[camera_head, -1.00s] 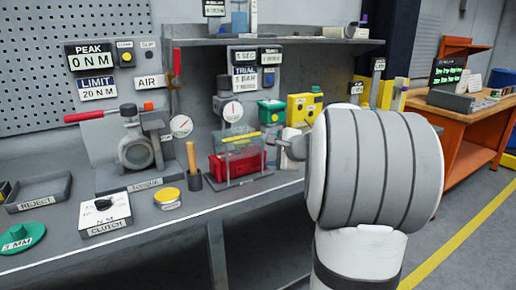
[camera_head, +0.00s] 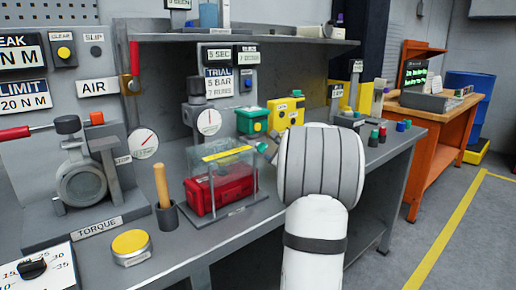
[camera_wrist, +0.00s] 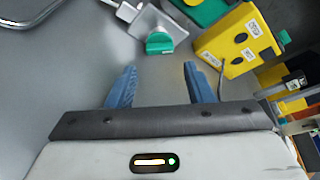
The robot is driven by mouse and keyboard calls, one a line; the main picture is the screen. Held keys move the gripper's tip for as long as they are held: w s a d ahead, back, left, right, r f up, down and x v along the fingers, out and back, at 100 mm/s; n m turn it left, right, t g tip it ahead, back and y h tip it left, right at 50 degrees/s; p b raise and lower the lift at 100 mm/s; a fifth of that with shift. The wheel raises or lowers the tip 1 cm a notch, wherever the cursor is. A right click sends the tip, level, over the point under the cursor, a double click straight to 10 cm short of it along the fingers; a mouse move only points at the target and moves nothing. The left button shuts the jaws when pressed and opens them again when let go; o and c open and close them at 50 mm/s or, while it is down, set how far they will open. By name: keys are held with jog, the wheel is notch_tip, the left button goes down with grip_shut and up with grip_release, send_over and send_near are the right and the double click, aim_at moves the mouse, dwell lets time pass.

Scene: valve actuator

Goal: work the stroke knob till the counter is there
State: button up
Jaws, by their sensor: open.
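A teal knob (camera_wrist: 160,43) sits on a grey block in the wrist view, just ahead of my gripper (camera_wrist: 160,84). It has no readable label, so I cannot confirm it is the stroke knob. My two blue fingers are spread and empty, with the knob beyond their tips and roughly between them. In the head view a teal piece (camera_head: 262,147) shows beside my arm, which hides my fingers. Two small displays, one reading 5 SEC (camera_head: 218,56) and one less legible (camera_head: 247,55), hang above the trial sign (camera_head: 218,80). I cannot tell which is the counter.
A clear box with a red body (camera_head: 221,190) stands left of my arm. A green box (camera_head: 252,121) and a yellow box (camera_head: 286,112) stand behind; the yellow box (camera_wrist: 236,42) is close to my right finger. Small coloured knobs (camera_head: 377,135) line the bench's right end.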

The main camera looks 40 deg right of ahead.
aim_at(264, 148)
jog(key=x, duration=0.7)
jog(key=shift+w, duration=0.1)
jog(key=c, duration=0.7)
jog(key=shift+r+p, duration=0.1)
jog(key=shift+p, duration=0.25)
